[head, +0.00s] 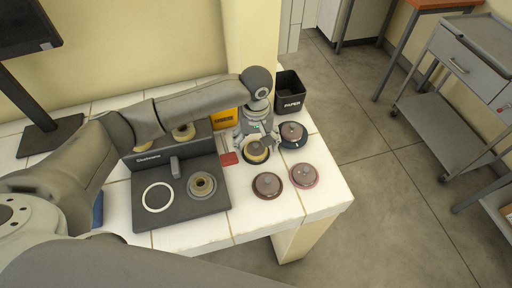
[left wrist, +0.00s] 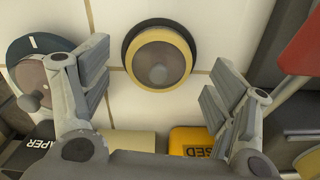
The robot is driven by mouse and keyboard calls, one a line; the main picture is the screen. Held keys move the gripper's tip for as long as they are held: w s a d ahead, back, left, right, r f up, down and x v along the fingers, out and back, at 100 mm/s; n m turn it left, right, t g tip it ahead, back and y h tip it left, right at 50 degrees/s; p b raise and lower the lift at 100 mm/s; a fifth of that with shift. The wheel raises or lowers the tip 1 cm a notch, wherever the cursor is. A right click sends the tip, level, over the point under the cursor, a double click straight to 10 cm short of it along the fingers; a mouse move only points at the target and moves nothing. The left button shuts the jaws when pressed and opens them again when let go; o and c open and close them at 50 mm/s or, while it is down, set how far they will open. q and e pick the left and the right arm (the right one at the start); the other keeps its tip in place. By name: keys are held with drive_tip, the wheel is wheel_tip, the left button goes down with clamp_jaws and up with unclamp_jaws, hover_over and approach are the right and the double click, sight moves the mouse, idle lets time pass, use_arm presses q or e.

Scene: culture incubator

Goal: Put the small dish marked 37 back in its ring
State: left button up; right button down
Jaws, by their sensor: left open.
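My left gripper (head: 257,142) points down over a small round dish (head: 256,154) with a yellow rim and a grey-brown knobbed lid. In the left wrist view this dish (left wrist: 158,62) sits on a dark round base, between the spread fingers and apart from them. No number 37 is readable on any dish. My right gripper is not in view.
A blue-rimmed dish (head: 292,134), a brown dish (head: 267,185) and a pink-rimmed dish (head: 304,175) stand nearby. A black PAPER bin (head: 290,92) and yellow USED box (head: 224,120) stand behind. A red piece (head: 229,158) lies beside the incubator. The table's front right corner is clear.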

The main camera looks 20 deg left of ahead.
use_arm(q)
wheel_tip(320, 180, up, 10)
drive_tip(key=b, duration=0.1)
drive_tip(key=shift+f, duration=0.2)
drive_tip(key=shift+f, duration=0.1)
idle(0.3)
